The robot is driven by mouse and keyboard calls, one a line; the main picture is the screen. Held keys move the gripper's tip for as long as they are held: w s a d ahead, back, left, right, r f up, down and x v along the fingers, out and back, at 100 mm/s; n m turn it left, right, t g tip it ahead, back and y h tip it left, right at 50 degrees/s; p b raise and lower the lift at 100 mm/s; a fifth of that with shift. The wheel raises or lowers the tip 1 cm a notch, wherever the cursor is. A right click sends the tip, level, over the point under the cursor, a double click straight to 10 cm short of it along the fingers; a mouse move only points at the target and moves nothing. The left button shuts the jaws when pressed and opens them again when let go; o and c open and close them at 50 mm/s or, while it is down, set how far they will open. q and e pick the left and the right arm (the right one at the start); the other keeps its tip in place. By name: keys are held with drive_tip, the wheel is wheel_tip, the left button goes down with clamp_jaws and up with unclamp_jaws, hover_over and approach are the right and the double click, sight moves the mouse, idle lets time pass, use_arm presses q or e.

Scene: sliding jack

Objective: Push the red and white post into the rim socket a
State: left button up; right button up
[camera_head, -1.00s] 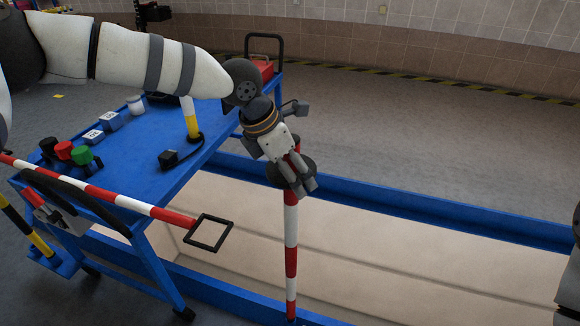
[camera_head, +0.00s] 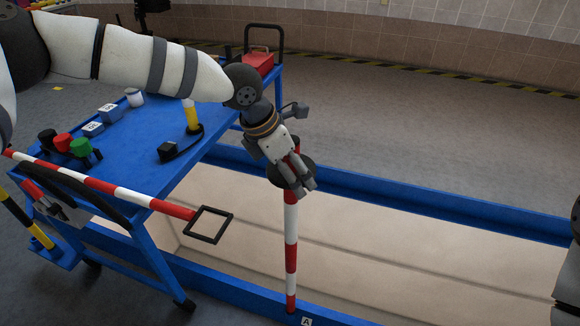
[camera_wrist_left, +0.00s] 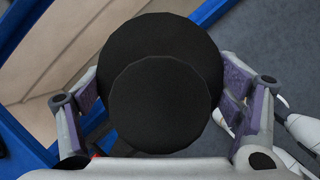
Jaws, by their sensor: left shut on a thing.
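The red and white post (camera_head: 291,235) stands about upright. Its foot meets the near blue rim (camera_head: 250,296) close to the label A (camera_head: 307,322). The socket is hidden at the foot, so I cannot tell how deep the post sits. My left gripper (camera_head: 300,187) is shut on the post's top, around the black round head. In the left wrist view the head (camera_wrist_left: 160,105) fills the space between the two fingers. My right gripper is out of view; only part of my right arm shows at the right edge.
A blue trolley (camera_head: 135,135) with buttons and blocks stands at the left. A red and white bar with a black square frame (camera_head: 208,225) reaches over the pit left of the post. The pit's far blue rim (camera_head: 400,190) runs behind. The pit right of the post is clear.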

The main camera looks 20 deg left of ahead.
use_arm(q)
drive_tip(key=shift+f, duration=0.25)
drive_tip(key=o, duration=1.8)
drive_tip(key=shift+c, duration=0.2)
drive_tip(key=shift+f, duration=0.1)
drive_tip(key=v, duration=1.2)
